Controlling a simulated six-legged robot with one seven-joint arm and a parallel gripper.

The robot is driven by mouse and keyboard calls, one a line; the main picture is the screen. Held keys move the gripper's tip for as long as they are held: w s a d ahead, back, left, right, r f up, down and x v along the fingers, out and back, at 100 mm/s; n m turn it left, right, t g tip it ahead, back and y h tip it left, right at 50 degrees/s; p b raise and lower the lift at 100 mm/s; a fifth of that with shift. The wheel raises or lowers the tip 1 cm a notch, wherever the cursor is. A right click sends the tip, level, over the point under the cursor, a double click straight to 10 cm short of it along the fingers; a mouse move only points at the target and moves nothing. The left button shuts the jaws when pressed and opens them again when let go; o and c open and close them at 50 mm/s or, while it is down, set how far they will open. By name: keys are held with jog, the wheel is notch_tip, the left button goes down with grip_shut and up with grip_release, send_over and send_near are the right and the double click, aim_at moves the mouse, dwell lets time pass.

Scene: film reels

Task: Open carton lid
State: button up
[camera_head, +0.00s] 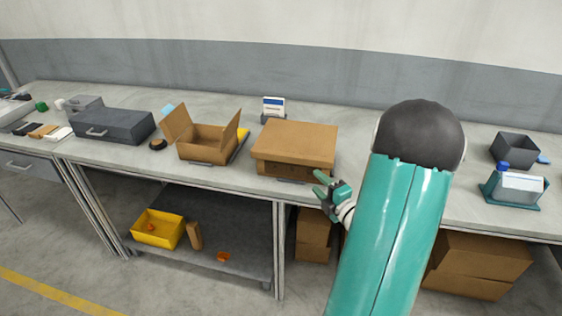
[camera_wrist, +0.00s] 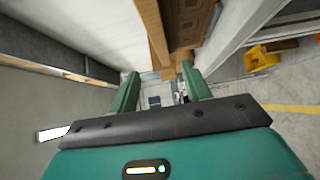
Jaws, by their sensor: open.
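A closed brown carton (camera_head: 294,150) with a flat lid (camera_head: 298,135) stands on the workbench near the middle of the head view. A second, smaller brown carton (camera_head: 207,142) stands to its left with its flaps up. My gripper (camera_head: 326,186) is at the bench's front edge, just right of and in front of the closed carton, apart from it. The green fingers are spread with nothing between them, as the wrist view shows too (camera_wrist: 160,85). My teal arm covers part of the bench right of the carton.
A dark grey case (camera_head: 113,125) lies left on the bench. A small sign (camera_head: 273,107) stands behind the cartons. A grey bin (camera_head: 514,149) and a teal tray (camera_head: 513,203) are at the right. A yellow bin (camera_head: 158,228) sits on the lower shelf.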

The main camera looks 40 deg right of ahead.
aim_at(295, 161)
jog(key=w, duration=0.4)
jog(key=w+d, duration=0.1)
jog(key=w, duration=0.4)
jog(key=w+d, duration=0.1)
jog(key=w, duration=0.3)
jog(key=shift+w, duration=0.25)
grip_shut()
